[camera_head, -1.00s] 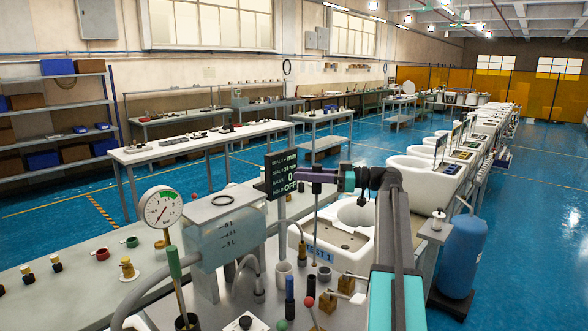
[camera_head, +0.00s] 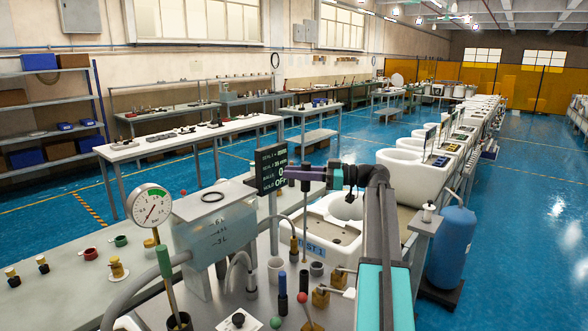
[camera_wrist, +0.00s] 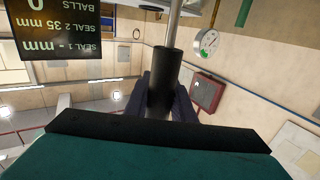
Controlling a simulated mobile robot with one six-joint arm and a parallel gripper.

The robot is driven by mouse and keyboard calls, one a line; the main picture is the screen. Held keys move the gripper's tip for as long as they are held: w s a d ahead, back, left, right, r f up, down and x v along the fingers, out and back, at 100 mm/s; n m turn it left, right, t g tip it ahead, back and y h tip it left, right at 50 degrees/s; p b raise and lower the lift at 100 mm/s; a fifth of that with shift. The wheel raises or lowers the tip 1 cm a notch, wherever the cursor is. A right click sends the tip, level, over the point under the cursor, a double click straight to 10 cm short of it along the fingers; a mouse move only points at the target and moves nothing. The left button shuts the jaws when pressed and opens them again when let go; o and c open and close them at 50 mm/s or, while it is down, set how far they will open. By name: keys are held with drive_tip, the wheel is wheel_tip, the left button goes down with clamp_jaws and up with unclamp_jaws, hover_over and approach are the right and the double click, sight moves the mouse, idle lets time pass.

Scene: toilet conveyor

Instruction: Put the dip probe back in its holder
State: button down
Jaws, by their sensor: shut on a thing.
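The dip probe (camera_head: 305,222) is a thin grey rod with a black handle (camera_wrist: 163,80). My gripper (camera_head: 306,173) is shut on the handle; its dark fingers (camera_wrist: 170,95) lie on both sides of it in the wrist view. The rod hangs about upright in the head view, over the bench and in front of the white toilet (camera_head: 328,245). Its lower end shows just above the small bench fittings; whether it touches anything is unclear. A pale cup (camera_head: 275,271) and a grey ring-shaped socket (camera_head: 317,268) stand nearby; I cannot tell which is the holder.
A display (camera_head: 271,170) stands left of my gripper, with a grey tank (camera_head: 215,230) and a dial gauge (camera_head: 150,205) further left. A blue-handled tool (camera_head: 282,296), a red-knobbed lever (camera_head: 303,298) and brass blocks (camera_head: 321,297) crowd the bench below.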

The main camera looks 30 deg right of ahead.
drive_tip(key=shift+f, duration=1.25)
drive_tip(key=shift+f+b, duration=0.45)
drive_tip(key=shift+b, duration=0.25)
drive_tip(key=shift+f, duration=0.15)
drive_tip(key=shift+f+b, duration=0.35)
drive_tip(key=shift+b, duration=0.15)
wheel_tip(320, 180, down, 10)
drive_tip(key=b, duration=0.8)
drive_tip(key=shift+b, duration=0.3)
idle(2.1)
drive_tip(key=c, duration=1.4)
unclamp_jaws()
drive_tip(key=shift+r, duration=0.1)
drive_tip(key=shift+c, duration=0.2)
